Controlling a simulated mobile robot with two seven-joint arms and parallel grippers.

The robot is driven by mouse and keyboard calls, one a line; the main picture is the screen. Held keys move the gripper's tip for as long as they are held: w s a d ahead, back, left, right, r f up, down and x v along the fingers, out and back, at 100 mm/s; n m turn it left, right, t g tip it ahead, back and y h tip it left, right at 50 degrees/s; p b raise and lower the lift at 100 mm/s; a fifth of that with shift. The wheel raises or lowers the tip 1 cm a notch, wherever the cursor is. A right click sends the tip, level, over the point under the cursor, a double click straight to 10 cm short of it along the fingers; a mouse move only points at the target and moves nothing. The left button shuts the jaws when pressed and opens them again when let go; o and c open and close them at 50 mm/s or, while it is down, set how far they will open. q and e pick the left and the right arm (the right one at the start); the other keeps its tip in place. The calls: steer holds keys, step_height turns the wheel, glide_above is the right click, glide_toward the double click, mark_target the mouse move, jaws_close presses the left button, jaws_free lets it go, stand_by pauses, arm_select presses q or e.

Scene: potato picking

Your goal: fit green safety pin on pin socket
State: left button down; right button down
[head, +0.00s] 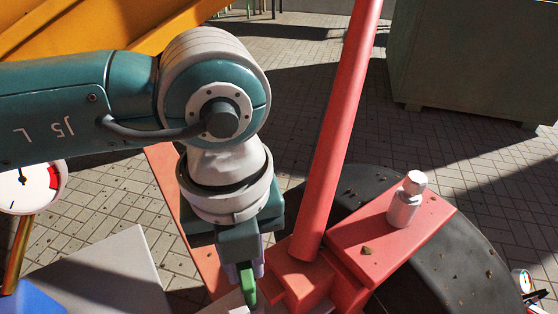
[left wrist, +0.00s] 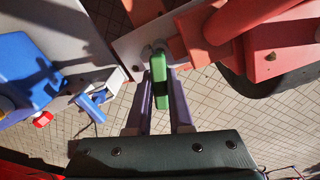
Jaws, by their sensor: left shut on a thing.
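The green safety pin (head: 248,287) is held in my left gripper (head: 250,270), which points down beside the base of the red post in the head view. In the left wrist view the green pin (left wrist: 160,82) stands between the two purple fingers, which are shut on it. Its far end is at a small rounded grey fitting (left wrist: 147,52), apparently the pin socket, on a pale grey bar. I cannot tell whether the pin is inside the fitting or only over it. My right gripper is in neither view.
A slanting red post (head: 340,140) rises close to the right of my left gripper. A red bracket (head: 430,214) with a white metal knob (head: 404,205) sits over a dark wheel (head: 470,245). A dial gauge (head: 30,187) is at left. A blue part (left wrist: 30,75) lies left in the wrist view.

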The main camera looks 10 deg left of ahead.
arm_select(q)
steer(key=shift+f+b, duration=2.4)
steer(key=shift+f, duration=0.5)
steer(key=c, duration=0.7)
jaws_free()
steer(key=shift+r, duration=0.1)
steer(key=shift+c, duration=0.2)
step_height(320, 180, up, 10)
steer(key=p, duration=0.3)
